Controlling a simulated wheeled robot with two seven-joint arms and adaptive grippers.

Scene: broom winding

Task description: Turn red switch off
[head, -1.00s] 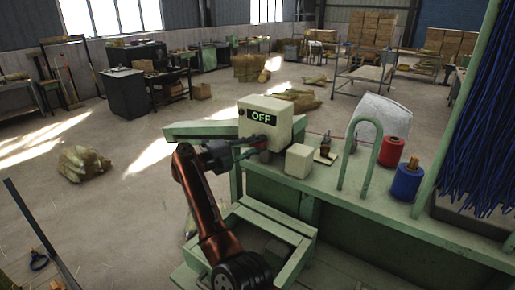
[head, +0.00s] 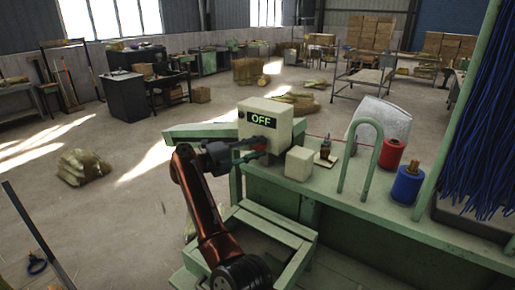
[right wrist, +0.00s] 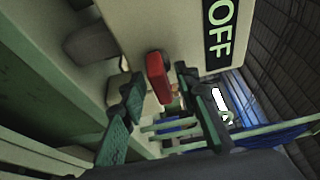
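The red switch (right wrist: 158,77) is on the side of a cream control box (head: 256,108) whose dark label reads OFF. In the head view the switch (head: 259,149) is small and partly hidden by my right gripper (head: 252,151). My right gripper is open at the box's lower front. In the right wrist view its two green-padded fingers (right wrist: 157,86) stand apart, one on each side of the switch, with no clear grip on it. Whether a fingertip touches the switch I cannot tell. My left gripper is not in view.
The box stands on a green machine bench (head: 330,190). A small cream block (head: 299,163), a green hoop (head: 363,150), a red spool (head: 391,155) and a blue spool (head: 407,184) are to its right. Blue bristles (head: 487,120) hang at the far right. Floor at left is mostly open.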

